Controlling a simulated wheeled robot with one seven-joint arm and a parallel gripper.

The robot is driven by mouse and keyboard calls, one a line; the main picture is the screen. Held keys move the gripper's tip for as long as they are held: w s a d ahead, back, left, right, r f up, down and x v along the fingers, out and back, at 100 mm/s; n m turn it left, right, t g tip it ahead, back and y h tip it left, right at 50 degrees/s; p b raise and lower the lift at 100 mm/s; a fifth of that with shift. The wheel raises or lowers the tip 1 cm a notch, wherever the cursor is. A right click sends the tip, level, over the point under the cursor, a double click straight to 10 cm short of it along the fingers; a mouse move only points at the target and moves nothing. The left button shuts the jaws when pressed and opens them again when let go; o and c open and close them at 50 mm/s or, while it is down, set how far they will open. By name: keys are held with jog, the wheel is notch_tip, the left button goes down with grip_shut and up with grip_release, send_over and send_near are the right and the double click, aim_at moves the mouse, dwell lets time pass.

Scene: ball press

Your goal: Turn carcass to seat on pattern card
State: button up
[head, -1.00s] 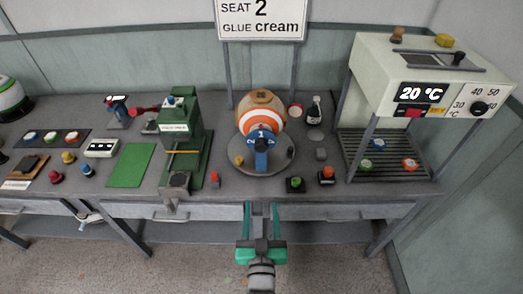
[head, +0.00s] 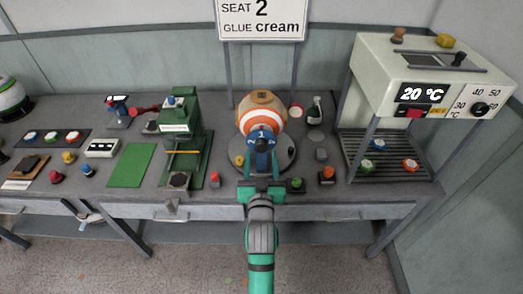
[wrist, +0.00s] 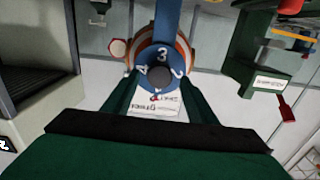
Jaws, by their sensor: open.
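The carcass seems to be the round ball (head: 259,103), tan on top with orange and white bands, behind a blue numbered dial (head: 262,134) on a blue post. They stand on a grey round base (head: 284,160). In the wrist view the dial (wrist: 163,56) shows 3, 4 and 2 around a dark central knob (wrist: 159,76), and hides most of the ball (wrist: 184,50). My gripper (head: 261,161) is open in front of the dial; in the wrist view its fingers (wrist: 158,88) straddle the knob's sides. Contact cannot be told. The sign (head: 262,19) reads SEAT 2, GLUE cream.
A green press (head: 181,125) stands to the left. A white heater (head: 430,85) showing 20 °C stands over a rack at the right. Small red and green pieces sit along the front edge (head: 327,176), close to my gripper. A green mat (head: 131,165) is bare.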

aim_at(262, 150)
jog(key=shift+w, duration=1.85)
grip_shut()
jog(key=shift+d, duration=0.1)
